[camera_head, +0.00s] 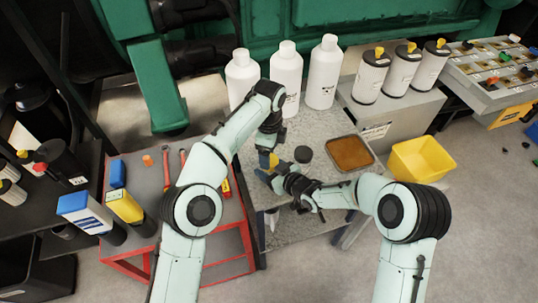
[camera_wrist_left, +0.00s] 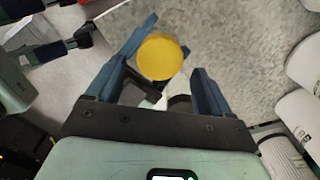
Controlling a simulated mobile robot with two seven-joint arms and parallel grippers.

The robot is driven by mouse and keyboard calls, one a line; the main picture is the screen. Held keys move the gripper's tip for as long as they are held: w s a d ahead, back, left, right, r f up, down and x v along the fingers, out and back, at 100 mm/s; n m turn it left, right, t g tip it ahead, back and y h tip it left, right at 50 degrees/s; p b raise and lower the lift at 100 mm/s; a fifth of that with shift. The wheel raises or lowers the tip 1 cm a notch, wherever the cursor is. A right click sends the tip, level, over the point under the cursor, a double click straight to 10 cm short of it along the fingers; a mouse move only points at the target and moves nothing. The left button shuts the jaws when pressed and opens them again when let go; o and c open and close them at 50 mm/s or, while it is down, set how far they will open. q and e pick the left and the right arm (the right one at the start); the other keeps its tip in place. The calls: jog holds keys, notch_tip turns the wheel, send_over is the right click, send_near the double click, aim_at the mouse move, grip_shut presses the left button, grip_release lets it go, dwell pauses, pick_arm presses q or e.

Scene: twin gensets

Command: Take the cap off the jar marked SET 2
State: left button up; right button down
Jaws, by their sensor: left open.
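A yellow cap (camera_head: 273,160) shows under my left gripper in the head view. In the left wrist view the round yellow cap (camera_wrist_left: 160,56) lies between the fingers, with a gap on both sides. My left gripper (camera_wrist_left: 158,72) is open. In the head view my left gripper (camera_head: 267,153) points down over the cap from above. My right gripper (camera_head: 271,180) comes in low from the right, its blue fingers close beside the jar under the cap. Whether they touch the jar cannot be told. The jar's body and any SET 2 marking are hidden.
An amber-filled tray (camera_head: 350,153) and a yellow bin (camera_head: 420,158) are further right. White bottles (camera_head: 287,75) stand behind. A red-framed cart (camera_head: 245,235) is at left.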

pick_arm(q)
jog(key=shift+r, duration=0.95)
jog(key=r+m, duration=0.1)
jog(key=m, duration=0.2)
jog(key=shift+w+d+r, duration=0.1)
jog(key=shift+d+r, duration=0.05)
jog(key=shift+r, duration=0.2)
jog(key=m, duration=0.1)
jog(key=r+m, duration=0.1)
jog(key=m, duration=0.1)
jog(key=shift+r+m, duration=0.25)
jog(key=shift+m, duration=0.05)
jog(key=shift+a+f, duration=0.2)
jog(key=shift+f, duration=3.75)
jog(key=c, duration=1.1)
jog(key=n, duration=0.6)
jog(key=shift+n, duration=0.3)
